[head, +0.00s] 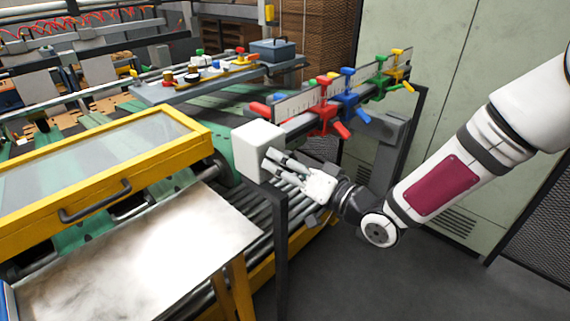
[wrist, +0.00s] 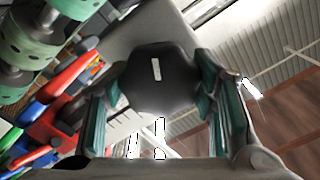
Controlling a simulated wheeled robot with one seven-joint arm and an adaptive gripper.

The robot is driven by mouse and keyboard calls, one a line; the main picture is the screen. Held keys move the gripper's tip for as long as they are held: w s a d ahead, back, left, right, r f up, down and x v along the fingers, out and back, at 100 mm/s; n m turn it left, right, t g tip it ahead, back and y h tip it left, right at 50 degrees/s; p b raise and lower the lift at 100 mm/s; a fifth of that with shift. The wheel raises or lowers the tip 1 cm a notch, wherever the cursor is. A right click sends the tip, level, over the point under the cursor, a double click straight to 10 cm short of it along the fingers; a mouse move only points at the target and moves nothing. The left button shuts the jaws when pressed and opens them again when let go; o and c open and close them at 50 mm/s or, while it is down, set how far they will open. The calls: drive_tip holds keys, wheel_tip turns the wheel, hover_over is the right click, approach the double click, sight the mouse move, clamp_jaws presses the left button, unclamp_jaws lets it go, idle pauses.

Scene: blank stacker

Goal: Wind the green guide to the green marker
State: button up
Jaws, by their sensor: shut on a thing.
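The green guide (head: 379,79) sits on the rail with the white scale (head: 305,101), between the blue guide (head: 346,95) and the yellow guide (head: 398,70). I cannot make out a separate green marker on the scale. My gripper (head: 271,162) is at the near end of the rail, beside the white end box (head: 257,146). In the wrist view its teal-padded fingers stand on both sides of a dark knob (wrist: 155,85) with a white mark, and are shut on it.
The red guide (head: 323,112) is closest to the end box. A yellow-framed cover (head: 62,209) and a metal sheet (head: 135,258) lie to the left. A dark post (head: 281,245) stands just below my gripper. Open floor (head: 420,280) lies to the right.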

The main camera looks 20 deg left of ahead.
drive_tip(key=o, duration=1.2)
drive_tip(key=v, duration=1.2)
